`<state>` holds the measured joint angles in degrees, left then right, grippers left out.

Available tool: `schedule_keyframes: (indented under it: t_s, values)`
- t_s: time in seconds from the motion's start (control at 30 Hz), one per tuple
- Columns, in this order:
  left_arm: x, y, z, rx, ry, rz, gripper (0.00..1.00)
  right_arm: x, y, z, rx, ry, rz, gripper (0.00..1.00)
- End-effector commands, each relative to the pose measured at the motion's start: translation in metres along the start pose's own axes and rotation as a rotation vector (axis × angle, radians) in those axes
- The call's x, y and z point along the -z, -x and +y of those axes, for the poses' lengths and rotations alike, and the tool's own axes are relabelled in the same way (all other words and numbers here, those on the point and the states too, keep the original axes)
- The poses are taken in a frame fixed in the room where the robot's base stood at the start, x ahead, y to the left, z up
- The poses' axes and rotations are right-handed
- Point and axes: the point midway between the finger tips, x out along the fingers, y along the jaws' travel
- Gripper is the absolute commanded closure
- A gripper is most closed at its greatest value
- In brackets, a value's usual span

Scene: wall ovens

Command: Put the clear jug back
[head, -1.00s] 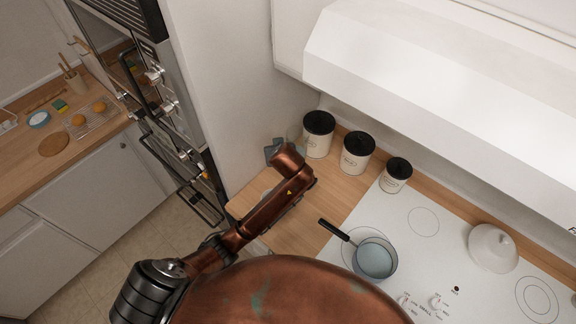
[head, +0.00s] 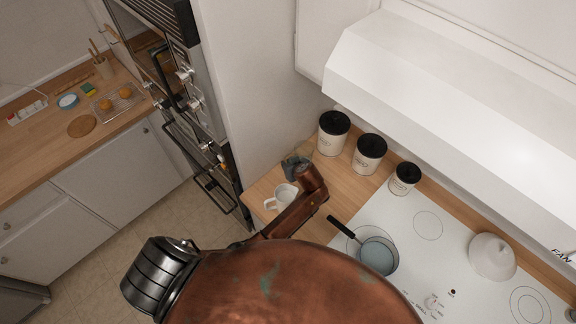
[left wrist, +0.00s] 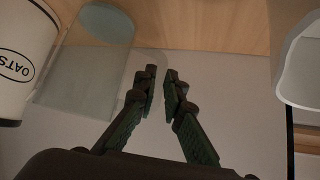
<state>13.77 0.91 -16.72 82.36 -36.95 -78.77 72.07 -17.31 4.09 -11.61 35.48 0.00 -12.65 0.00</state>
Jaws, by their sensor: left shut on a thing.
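The clear jug (left wrist: 85,80) is see-through and stands out faintly in the left wrist view, beside the oats canister (left wrist: 22,55). My left gripper (left wrist: 160,75) has its fingers closed around the jug's faint, looped handle side. In the head view my left gripper (head: 297,168) is a grey shape at the far left part of the counter, partly behind my copper-coloured arm. The jug's outline is hard to make out there. I cannot tell whether its base touches the counter. My right gripper is not in view.
A white mug (head: 281,198) stands close by on the wooden counter (head: 262,186). Canisters with black lids (head: 369,147) line the wall. A blue pan (head: 376,257) and white lidded dish (head: 491,257) are on the hob (head: 412,215). Wall ovens (head: 185,100) rise at left.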

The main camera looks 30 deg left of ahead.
Motion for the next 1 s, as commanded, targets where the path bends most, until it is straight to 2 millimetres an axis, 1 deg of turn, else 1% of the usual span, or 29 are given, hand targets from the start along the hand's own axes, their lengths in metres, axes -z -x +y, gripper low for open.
schedule_keyframes:
  t_s: [0.1,0.17,0.43,0.57,0.6,0.8,0.83,1.0]
  values:
    - [-0.009,-0.01,0.0,0.0,-0.002,0.002,1.0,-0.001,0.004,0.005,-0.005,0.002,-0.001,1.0]
    - [-0.012,-0.013,0.0,-0.001,-0.001,0.003,1.0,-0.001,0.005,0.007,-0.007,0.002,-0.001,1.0]
    - [-0.013,-0.014,0.001,-0.002,0.001,0.002,1.0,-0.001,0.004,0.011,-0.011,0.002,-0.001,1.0]
    - [-0.017,-0.017,0.001,-0.002,0.001,0.002,1.0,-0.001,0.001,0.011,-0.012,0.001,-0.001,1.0]
    - [-0.017,-0.017,0.0,-0.001,0.0,0.001,0.89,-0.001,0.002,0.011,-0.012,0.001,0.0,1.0]
    - [-0.016,-0.016,0.0,-0.001,0.0,0.001,0.75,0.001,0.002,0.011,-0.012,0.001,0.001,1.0]
    - [-0.016,-0.016,0.0,-0.001,0.0,0.001,0.73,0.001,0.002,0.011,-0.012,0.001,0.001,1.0]
    - [-0.016,-0.016,0.0,-0.001,0.0,0.001,0.73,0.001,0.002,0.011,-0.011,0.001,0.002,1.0]
